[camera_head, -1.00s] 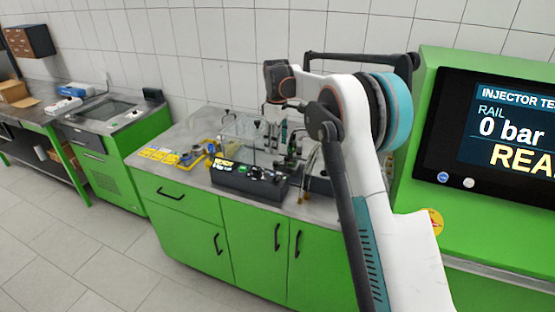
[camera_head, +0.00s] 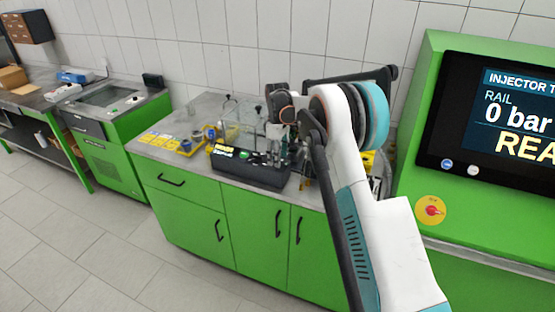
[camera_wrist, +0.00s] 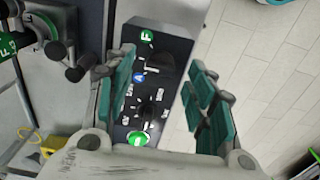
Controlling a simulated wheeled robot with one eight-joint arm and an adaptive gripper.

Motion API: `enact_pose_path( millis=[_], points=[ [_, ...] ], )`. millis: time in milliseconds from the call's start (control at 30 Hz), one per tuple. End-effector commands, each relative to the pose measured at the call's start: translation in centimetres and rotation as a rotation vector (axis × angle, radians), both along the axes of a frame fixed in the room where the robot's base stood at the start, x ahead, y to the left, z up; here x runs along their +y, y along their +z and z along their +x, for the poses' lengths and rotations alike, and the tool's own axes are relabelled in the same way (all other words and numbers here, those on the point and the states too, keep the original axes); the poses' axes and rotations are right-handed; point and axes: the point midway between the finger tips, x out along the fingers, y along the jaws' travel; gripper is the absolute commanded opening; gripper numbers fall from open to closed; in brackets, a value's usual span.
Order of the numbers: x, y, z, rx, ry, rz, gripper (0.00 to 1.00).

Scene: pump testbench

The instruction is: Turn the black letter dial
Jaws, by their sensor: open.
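The black control box (camera_head: 240,168) stands at the front of the bench top, with lit displays on its sloped face. In the wrist view the box (camera_wrist: 172,48) lies between my fingers, showing round green and blue letter marks and dark knobs. One dark knob (camera_wrist: 150,112) sits low on the panel, blurred; I cannot tell for sure which one is the letter dial. My gripper (camera_wrist: 163,68) is open, its green pads apart on both sides of the box, empty.
A clear-walled rig (camera_head: 235,122) stands behind the box. A yellow tray (camera_head: 172,145) lies to the left. At the right is a green test stand with a screen (camera_head: 500,120) and a red knob (camera_head: 431,210). A black fitting (camera_wrist: 78,62) is close to the left finger.

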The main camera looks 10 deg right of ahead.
Motion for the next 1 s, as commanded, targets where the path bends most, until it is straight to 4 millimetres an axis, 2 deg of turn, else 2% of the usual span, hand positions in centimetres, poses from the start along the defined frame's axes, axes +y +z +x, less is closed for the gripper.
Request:
enact_pose_path(
  millis=[133, 433, 467, 600, 667, 1000],
  points=[
    [0.00, -1.06, -0.01, 0.000, 0.000, 0.000, 0.50],
    [0.00, -1.25, -0.01, 0.000, 0.000, 0.000, 0.50],
    [0.00, -1.24, -0.01, 0.000, 0.000, 0.000, 0.48],
    [0.00, -1.23, -0.01, 0.000, 0.000, 0.000, 0.16],
    [0.00, -1.23, -0.01, 0.000, 0.000, 0.000, 0.06],
    [0.00, -1.25, -0.01, 0.000, -0.026, 0.000, 0.06]
  ],
)
